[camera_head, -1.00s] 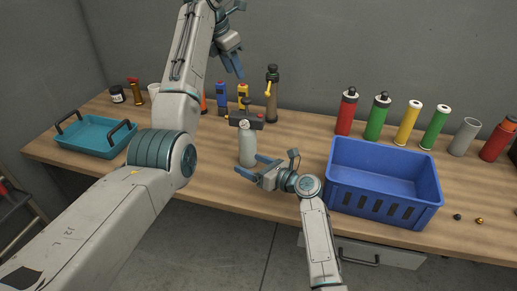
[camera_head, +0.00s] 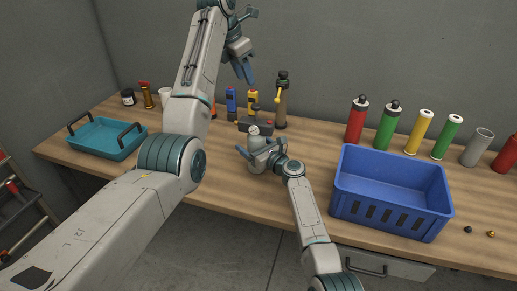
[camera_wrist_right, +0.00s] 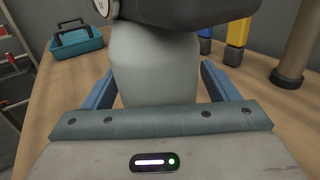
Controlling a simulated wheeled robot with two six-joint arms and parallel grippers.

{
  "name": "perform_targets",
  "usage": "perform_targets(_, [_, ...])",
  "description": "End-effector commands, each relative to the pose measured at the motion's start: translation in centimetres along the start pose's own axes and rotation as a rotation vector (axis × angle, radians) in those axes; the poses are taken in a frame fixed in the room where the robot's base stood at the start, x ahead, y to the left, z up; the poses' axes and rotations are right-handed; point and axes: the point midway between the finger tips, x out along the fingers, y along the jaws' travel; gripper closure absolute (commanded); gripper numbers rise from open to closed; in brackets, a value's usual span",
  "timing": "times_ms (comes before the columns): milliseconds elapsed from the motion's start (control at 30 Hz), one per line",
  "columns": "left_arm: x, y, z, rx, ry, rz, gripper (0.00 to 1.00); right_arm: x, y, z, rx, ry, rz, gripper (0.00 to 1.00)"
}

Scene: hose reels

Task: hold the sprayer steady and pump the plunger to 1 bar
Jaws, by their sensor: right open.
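The sprayer is a pale grey bottle (camera_head: 254,141) with a dark pump head and a small white round gauge. It stands on the wooden bench. In the right wrist view its body (camera_wrist_right: 153,68) fills the space between the fingers, and its top is cut off. My right gripper (camera_head: 262,155) is open, with one blue finger on each side of the body; whether either finger touches cannot be told. My left gripper (camera_head: 246,72) hangs above and behind the sprayer, apart from it, fingers pointing down. Its opening is not clear at this angle.
A blue crate (camera_head: 385,212) stands right of my right arm. A teal tray (camera_head: 104,141) is at the left. Behind the sprayer are a brown pump cylinder (camera_head: 281,108) and blue and yellow devices. Several coloured cylinders line the back right.

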Motion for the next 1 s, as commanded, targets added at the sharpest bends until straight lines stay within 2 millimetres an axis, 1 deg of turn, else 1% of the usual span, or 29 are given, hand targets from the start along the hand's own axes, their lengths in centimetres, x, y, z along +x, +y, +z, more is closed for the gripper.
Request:
perform_targets(100, [0.0, -0.01, 0.01, 0.0, 0.0, 0.0, 0.64, 0.32, 0.02, 0.0, 0.0, 0.0, 0.0, 0.19])
perform_targets(333, [-0.01, -0.01, 0.01, 0.0, 0.0, 0.0, 0.64, 0.33, 0.02, -0.01, 0.0, 0.0, 0.0, 0.19])
perform_targets(633, [0.0, -0.01, 0.01, 0.0, 0.0, 0.0, 0.64, 0.31, 0.01, -0.02, 0.0, 0.0, 0.0, 0.78])
perform_targets(667, [0.0, -0.01, 0.01, 0.0, 0.0, 0.0, 0.64, 0.31, 0.01, -0.02, 0.0, 0.0, 0.0, 0.8])
perform_targets(867, [0.0, -0.01, 0.01, 0.0, 0.0, 0.0, 0.64, 0.31, 0.01, -0.03, 0.0, 0.0, 0.0, 0.8])
perform_targets(967, [0.0, -0.01, 0.01, 0.0, 0.0, 0.0, 0.81, 0.3, 0.0, -0.03, 0.0, 0.001, 0.0, 0.8])
perform_targets(1000, [0.0, -0.01, 0.01, 0.0, 0.0, 0.0, 0.89, 0.3, 0.0, -0.03, 0.0, 0.001, 0.0, 0.8])
